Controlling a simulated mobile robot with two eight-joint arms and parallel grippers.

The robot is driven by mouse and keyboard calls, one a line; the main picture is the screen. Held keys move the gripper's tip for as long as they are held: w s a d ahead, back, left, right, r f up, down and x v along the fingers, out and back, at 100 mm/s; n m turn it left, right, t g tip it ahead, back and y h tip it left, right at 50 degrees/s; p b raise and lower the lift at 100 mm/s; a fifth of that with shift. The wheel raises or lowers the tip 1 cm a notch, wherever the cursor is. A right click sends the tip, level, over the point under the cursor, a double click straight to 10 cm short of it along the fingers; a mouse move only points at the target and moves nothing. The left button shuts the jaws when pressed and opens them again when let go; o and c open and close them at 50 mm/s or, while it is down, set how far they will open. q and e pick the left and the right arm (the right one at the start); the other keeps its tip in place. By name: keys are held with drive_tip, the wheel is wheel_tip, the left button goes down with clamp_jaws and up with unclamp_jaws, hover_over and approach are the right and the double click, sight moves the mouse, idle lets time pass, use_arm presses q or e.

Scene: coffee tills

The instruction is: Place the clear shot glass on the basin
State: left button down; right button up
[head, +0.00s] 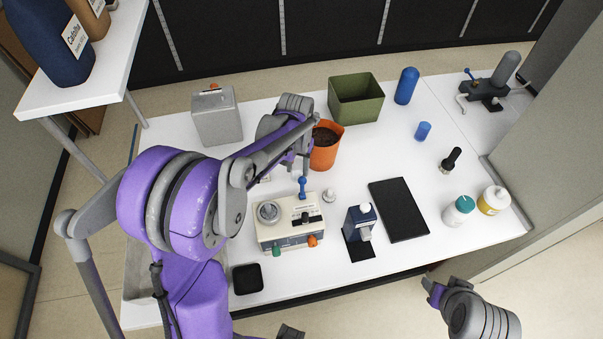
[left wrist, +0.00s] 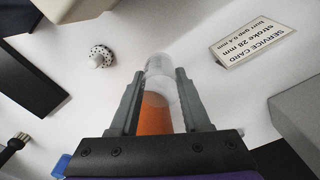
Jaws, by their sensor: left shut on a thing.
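The clear shot glass (left wrist: 158,66) is see-through and sits between the fingers of my left gripper (left wrist: 160,82) in the left wrist view. The gripper is shut on it. In the head view my left gripper (head: 299,168) is over the counter, just left of the orange pot, and the glass is hard to make out there. A grey basin (head: 138,278) appears set in the counter's left end, mostly hidden behind my left arm. My right gripper (head: 436,291) is off the counter's front right; its fingers are unclear.
Near the left gripper stand an orange pot (head: 324,157), a green bin (head: 356,110) and a cream machine (head: 284,237) with knobs. A grey metal box (head: 216,128) stands at the back left. A black tray (head: 399,222) and bottles (head: 459,210) are further right.

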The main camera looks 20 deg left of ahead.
sight(297, 177)
use_arm(q)
wheel_tip(297, 177, down, 5)
drive_tip(key=shift+r, duration=0.2)
drive_tip(key=shift+f, duration=0.25)
drive_tip(key=shift+f, duration=0.2)
drive_tip(key=shift+c, duration=1.8)
unclamp_jaws()
drive_tip(key=shift+r, duration=0.1)
